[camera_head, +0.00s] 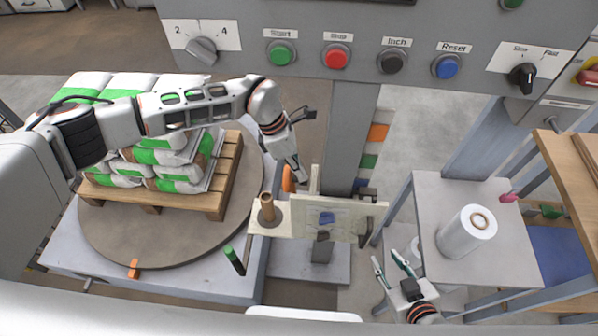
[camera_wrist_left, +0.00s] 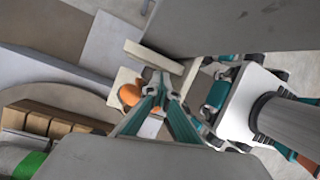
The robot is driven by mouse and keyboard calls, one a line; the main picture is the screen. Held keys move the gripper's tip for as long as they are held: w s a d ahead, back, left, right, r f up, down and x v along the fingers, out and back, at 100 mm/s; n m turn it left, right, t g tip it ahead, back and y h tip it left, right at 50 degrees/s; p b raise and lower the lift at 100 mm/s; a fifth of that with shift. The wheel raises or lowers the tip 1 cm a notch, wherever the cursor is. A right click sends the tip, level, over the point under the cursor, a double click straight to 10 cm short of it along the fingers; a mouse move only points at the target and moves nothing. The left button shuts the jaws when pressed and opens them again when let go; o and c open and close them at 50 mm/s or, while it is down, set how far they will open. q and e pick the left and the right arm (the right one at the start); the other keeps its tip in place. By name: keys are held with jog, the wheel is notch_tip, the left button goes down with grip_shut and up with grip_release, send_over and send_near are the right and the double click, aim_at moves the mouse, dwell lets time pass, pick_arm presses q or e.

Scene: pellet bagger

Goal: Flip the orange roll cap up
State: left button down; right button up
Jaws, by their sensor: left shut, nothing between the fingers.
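The orange roll cap (camera_head: 288,178) shows as a small orange piece at the back of the cream wrapping carriage, just right of the turntable. In the left wrist view the orange cap (camera_wrist_left: 130,94) sits just left of my fingertips, partly covered by pale carriage parts. My left gripper (camera_head: 301,177) reaches down beside it, shut and empty; its teal fingers (camera_wrist_left: 162,92) come together in the wrist view. I cannot tell whether they touch the cap. My right gripper (camera_head: 391,266) is open and empty, low at the right.
A brown core (camera_head: 267,207) stands on the carriage's plate (camera_head: 272,228). A pallet (camera_head: 222,178) of bags sits on the turntable (camera_head: 110,237). A film roll (camera_head: 466,233) stands on a grey table (camera_head: 505,258). A control panel (camera_head: 310,60) and grey post (camera_head: 350,130) are close behind.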

pick_arm(q)
jog(key=shift+v, duration=1.1)
jog(key=w+a, duration=0.3)
jog(key=a, duration=0.9)
jog(key=shift+r, duration=0.25)
jog(key=shift+w, duration=0.1)
